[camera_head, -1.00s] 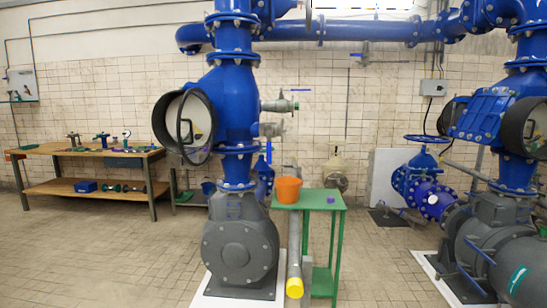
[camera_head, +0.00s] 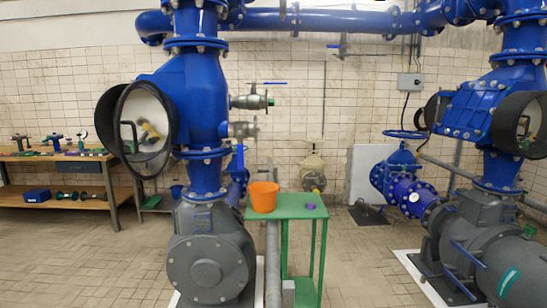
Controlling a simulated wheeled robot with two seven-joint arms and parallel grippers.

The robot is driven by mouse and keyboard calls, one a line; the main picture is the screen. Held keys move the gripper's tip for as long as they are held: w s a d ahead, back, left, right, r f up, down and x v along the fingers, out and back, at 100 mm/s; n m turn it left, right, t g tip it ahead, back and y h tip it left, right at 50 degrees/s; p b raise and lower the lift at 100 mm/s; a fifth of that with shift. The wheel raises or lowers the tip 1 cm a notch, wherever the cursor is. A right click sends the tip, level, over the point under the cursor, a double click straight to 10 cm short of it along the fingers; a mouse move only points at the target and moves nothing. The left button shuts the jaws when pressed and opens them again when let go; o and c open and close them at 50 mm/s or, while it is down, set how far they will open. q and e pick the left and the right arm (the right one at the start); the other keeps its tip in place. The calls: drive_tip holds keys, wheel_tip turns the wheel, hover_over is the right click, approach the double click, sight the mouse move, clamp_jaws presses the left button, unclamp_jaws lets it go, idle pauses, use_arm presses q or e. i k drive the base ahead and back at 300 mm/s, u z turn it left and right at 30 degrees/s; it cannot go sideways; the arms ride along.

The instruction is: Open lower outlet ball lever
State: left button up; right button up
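The left blue pump column (camera_head: 195,100) has two grey ball valves on its right side. The upper ball valve (camera_head: 250,102) has a thin blue lever (camera_head: 272,83) lying level above it. The lower ball valve (camera_head: 239,130) sits just beneath, with a blue lever (camera_head: 240,158) that appears to hang straight down. Blue pipework behind makes the lower lever's outline hard to separate. Neither of my grippers is in view.
A green table (camera_head: 290,206) with an orange bucket (camera_head: 263,197) stands right of the column, below the valves. A grey pipe (camera_head: 272,265) stands at its left front. A second blue pump (camera_head: 490,120) is at right. Tiled floor (camera_head: 350,265) between is open.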

sight(240, 145)
drive_tip(key=u, duration=0.05)
drive_tip(key=i, duration=0.7)
drive_tip(key=u, duration=0.8)
drive_tip(key=i, duration=0.5)
drive_tip(key=u, duration=0.5)
